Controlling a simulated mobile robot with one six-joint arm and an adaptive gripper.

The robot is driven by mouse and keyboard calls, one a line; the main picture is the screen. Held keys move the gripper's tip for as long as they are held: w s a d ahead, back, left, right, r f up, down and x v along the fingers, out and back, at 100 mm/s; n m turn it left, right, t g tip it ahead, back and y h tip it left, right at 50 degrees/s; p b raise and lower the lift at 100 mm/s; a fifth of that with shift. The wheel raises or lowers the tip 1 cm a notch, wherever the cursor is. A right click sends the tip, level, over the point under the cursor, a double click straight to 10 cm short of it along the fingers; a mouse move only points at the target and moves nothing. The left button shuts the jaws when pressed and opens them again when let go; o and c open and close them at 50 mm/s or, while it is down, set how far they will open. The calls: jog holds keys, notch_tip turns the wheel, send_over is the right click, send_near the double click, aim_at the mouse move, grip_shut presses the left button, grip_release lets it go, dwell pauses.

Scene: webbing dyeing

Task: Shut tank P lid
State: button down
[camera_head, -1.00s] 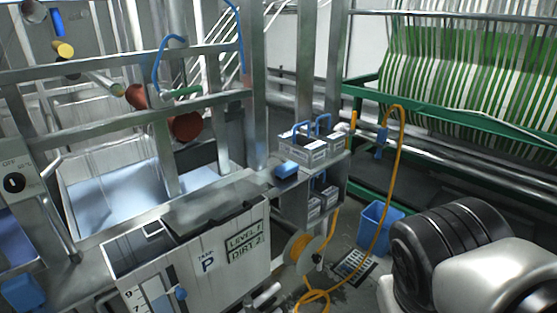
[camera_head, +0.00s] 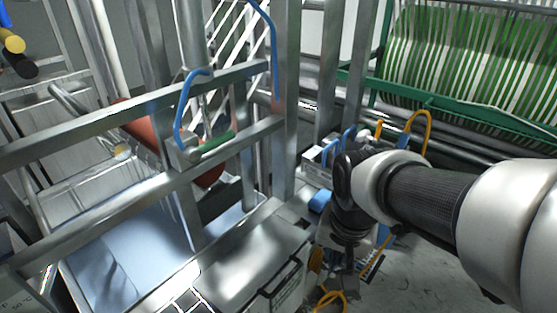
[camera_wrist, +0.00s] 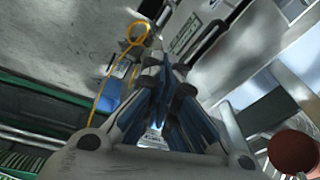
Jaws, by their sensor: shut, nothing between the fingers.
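In the wrist view the sign (camera_wrist: 183,38) shows on the tank front, beside a dark edge. My gripper (camera_wrist: 163,78) is shut and empty, its fingers together. In the head view my gripper (camera_head: 342,284) hangs right of the tank front, apart from the lid as far as I can see.
Steel frame rails and a blue hose (camera_head: 181,110) stand behind the tank. A red roller (camera_wrist: 293,152) shows in the wrist view. Clear floor (camera_head: 425,262) lies to the right.

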jog(key=w+a+r+m+g+p, duration=0.1)
jog(key=w+a+m+p, duration=0.1)
jog(key=w+a+p, duration=0.25)
jog(key=m+g+p, duration=0.1)
jog(key=m+p, duration=0.1)
jog(key=p, duration=0.5)
send_near(289, 275)
notch_tip(289, 275, down, 7)
jog(key=shift+w+a+r, duration=0.1)
jog(key=shift+w+a, duration=0.05)
jog(key=shift+a, duration=0.05)
jog(key=f+b, duration=0.3)
jog(key=s+d+f+b, duration=0.1)
jog(key=f+b, duration=0.1)
jog(key=shift+s, duration=0.1)
jog(key=shift+d+r, duration=0.1)
